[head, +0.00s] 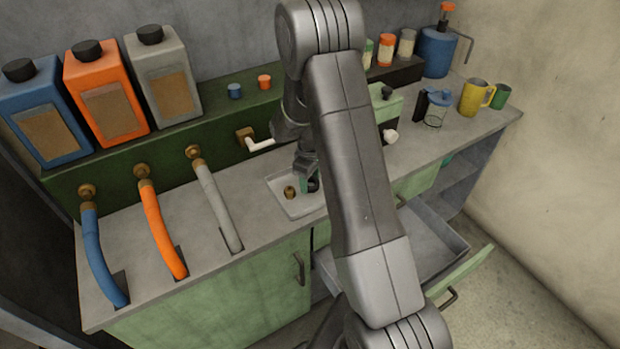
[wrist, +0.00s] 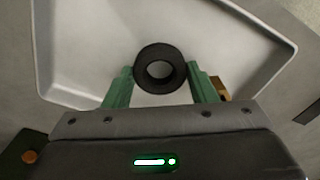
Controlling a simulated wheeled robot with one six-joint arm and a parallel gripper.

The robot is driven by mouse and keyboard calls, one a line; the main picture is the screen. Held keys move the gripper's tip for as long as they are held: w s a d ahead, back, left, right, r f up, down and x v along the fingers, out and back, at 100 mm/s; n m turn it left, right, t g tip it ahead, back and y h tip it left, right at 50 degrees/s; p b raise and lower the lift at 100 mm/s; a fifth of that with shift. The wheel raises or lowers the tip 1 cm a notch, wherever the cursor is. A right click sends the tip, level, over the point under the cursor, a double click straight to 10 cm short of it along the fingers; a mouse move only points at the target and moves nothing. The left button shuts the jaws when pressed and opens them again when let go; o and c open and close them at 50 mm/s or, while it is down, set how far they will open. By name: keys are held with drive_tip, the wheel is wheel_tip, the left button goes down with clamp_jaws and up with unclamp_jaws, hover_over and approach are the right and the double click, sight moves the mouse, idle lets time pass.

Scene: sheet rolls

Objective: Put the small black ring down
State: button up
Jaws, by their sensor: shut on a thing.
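The small black ring (wrist: 160,88) is between the green fingertips of my gripper (wrist: 160,74) in the wrist view, with its hole facing the camera. My gripper is shut on it, one finger on each side. In the head view my gripper (head: 306,183) is low over a shallow white tray (head: 278,180) on the counter, and the ring shows as a dark patch (head: 314,185) there. The tray's bare floor (wrist: 90,50) lies behind the ring in the wrist view. I cannot tell whether the ring touches it.
A small brass fitting (head: 290,192) is in the tray beside my gripper. Blue, orange and grey hoses (head: 215,205) run down to the counter at left. A white-handled tap (head: 260,145) is behind. An open drawer (head: 445,245) sticks out below. My arm hides part of the counter.

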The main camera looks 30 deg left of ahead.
sight(310, 182)
drive_tip(key=o, duration=0.9)
drive_tip(key=shift+f, duration=0.15)
drive_tip(key=shift+o, duration=0.2)
drive_tip(key=shift+w+a+r, duration=0.1)
drive_tip(key=shift+r, duration=0.6)
wheel_tip(310, 182, up, 11)
drive_tip(key=b, duration=0.1)
drive_tip(key=o, duration=0.6)
